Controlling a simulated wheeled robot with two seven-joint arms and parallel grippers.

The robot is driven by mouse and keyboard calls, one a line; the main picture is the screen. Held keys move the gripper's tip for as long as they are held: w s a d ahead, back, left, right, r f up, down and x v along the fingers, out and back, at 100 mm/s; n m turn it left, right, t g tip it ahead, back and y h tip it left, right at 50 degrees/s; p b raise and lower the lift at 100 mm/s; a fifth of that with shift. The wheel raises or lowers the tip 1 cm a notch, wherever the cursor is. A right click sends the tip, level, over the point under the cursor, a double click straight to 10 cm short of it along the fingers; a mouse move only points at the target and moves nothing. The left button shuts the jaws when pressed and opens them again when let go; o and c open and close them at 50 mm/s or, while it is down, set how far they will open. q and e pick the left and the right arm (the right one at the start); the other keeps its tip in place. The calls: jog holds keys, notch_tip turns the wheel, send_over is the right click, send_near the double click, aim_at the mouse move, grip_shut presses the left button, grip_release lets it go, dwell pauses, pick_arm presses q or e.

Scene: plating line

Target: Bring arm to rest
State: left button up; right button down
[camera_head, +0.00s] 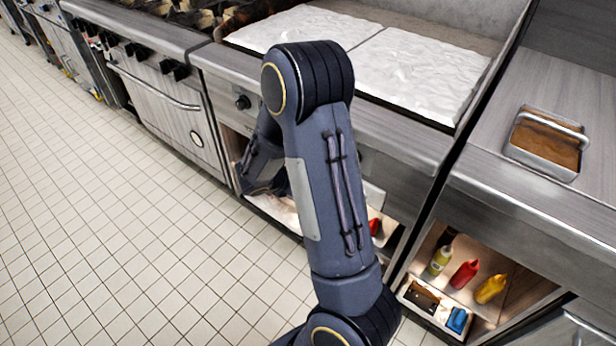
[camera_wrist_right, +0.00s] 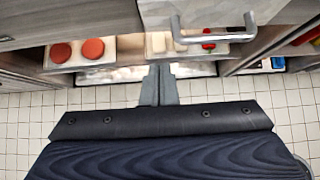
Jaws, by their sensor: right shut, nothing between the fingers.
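My right arm (camera_head: 325,190) rises from the bottom of the head view, bends at a raised elbow, and its forearm (camera_head: 262,155) slopes down toward the opening under the griddle counter. The gripper at its end cannot be made out in the head view. In the right wrist view my right gripper (camera_wrist_right: 160,72) shows with both fingers together, shut and empty, in front of the low shelf. My left arm and gripper are not in view.
A griddle (camera_head: 420,70) with a white top and a stove (camera_head: 150,60) line the back. A metal pan (camera_head: 545,145) sits on the right counter. Squeeze bottles (camera_head: 465,273) stand on the shelf below. In the wrist view, a metal handle (camera_wrist_right: 215,37) is near the fingers. The tiled floor (camera_head: 90,200) at left is clear.

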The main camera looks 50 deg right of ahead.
jog(key=p+v, duration=0.1)
jog(key=v, duration=0.7)
jog(key=shift+r, duration=0.2)
jog(key=shift+w+d, duration=0.1)
jog(key=shift+w, duration=0.05)
jog(key=s+a+r+m+t+y+p, duration=0.2)
jog(key=s+a+r+m+y+p, duration=0.3)
jog(key=s+a+r+m, duration=0.3)
jog(key=s+a+r+m+t+y+p, duration=0.3)
jog(key=s+a+r+m+y, duration=0.4)
jog(key=r+m, duration=0.5)
jog(key=s+a+p, duration=0.1)
jog(key=a, duration=0.1)
jog(key=shift+a+r+y+p, duration=0.25)
jog(key=shift+r+y+p, duration=0.05)
jog(key=shift+y+p, duration=0.1)
